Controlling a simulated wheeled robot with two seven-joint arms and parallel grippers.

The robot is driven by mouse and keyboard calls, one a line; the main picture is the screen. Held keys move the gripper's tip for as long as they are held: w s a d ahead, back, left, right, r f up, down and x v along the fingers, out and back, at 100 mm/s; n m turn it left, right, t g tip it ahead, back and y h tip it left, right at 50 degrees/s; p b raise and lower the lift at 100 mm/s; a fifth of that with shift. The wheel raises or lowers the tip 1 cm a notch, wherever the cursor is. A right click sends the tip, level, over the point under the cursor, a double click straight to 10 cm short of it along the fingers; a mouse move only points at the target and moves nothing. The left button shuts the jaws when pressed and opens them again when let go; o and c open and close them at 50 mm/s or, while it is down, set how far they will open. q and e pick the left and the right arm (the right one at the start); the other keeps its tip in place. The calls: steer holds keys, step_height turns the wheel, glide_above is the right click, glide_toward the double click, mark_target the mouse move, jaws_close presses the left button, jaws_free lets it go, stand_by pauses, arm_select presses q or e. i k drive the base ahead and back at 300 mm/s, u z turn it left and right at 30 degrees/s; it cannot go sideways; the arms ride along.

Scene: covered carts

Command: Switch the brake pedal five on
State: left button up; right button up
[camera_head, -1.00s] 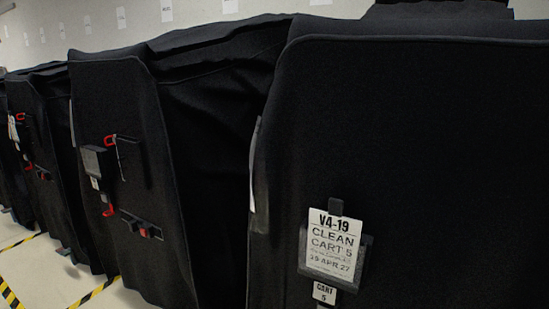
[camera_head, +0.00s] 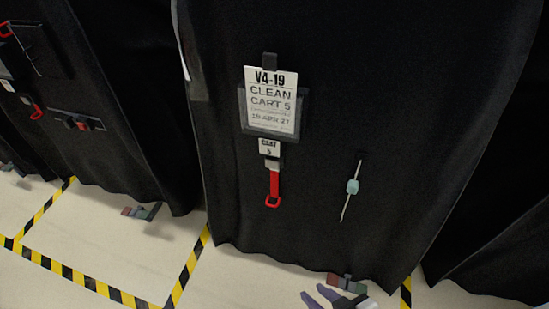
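Cart five is under a black cover, and its card (camera_head: 271,104) reads V4-19 CLEAN CART 5. Its brake pedal (camera_head: 347,284) shows at the cover's bottom hem, near the floor, with a reddish left end and a greenish right end. Whether it is on or off I cannot tell. My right gripper (camera_head: 320,296) shows at the bottom edge as two purple-grey fingers, apart, with nothing seen between them. It is just below and left of the pedal in the picture; contact cannot be told. My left gripper is not in view.
A neighbouring cart's similar pedal (camera_head: 141,211) is at left. Yellow-black tape (camera_head: 88,283) marks the pale, clear floor.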

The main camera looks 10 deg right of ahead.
mark_target(334, 280)
steer(key=k, duration=0.5)
steer(key=z, duration=1)
steer(key=i, duration=0.75)
steer(key=u, duration=1)
steer(key=i, duration=0.45)
